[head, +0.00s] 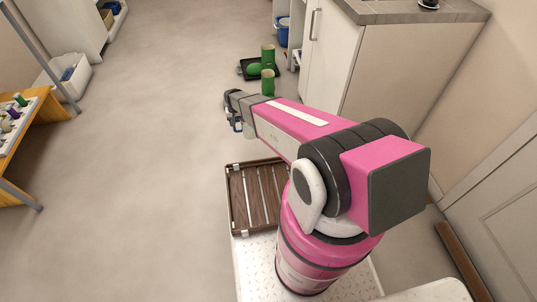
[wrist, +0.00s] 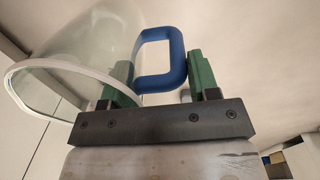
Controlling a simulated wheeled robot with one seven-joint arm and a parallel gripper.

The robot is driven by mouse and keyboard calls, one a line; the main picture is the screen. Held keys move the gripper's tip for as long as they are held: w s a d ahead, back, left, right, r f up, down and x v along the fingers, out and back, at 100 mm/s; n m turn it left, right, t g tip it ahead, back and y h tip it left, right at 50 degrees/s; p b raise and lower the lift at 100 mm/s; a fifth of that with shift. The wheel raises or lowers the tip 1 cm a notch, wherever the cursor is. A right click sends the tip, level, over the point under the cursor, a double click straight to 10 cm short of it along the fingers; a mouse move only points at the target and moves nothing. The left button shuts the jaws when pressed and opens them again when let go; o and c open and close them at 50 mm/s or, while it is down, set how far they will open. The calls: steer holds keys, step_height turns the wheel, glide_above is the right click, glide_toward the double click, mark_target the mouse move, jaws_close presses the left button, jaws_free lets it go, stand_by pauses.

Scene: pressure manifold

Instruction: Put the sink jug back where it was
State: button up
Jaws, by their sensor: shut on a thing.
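A clear jug (wrist: 85,48) with a pale rim and a blue handle (wrist: 160,58) fills the upper left of the wrist view. My gripper (wrist: 162,78) has its two green fingers on either side of the blue handle and is shut on it. In the head view my gripper (head: 237,112) is at the end of my outstretched arm, above the open floor. The jug is mostly hidden there by my arm. I cannot tell which spot the jug came from.
A tiled counter (head: 425,12) over white cabinets (head: 335,50) stands at the upper right. Beyond my gripper, green cylinders (head: 268,56) stand at a black tray (head: 248,72). A blue bucket (head: 282,32) is behind. A slatted wooden tray (head: 232,205) is near me. A workbench (head: 38,112) is left; floor between is clear.

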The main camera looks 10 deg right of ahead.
step_height(320, 180, down, 6)
steer(key=s+a, duration=0.1)
steer(key=s+d+f, duration=0.1)
steer(key=d+f, duration=1)
steer(key=shift+s+f, duration=0.15)
steer(key=shift+f, duration=0.25)
steer(key=o, duration=1.3)
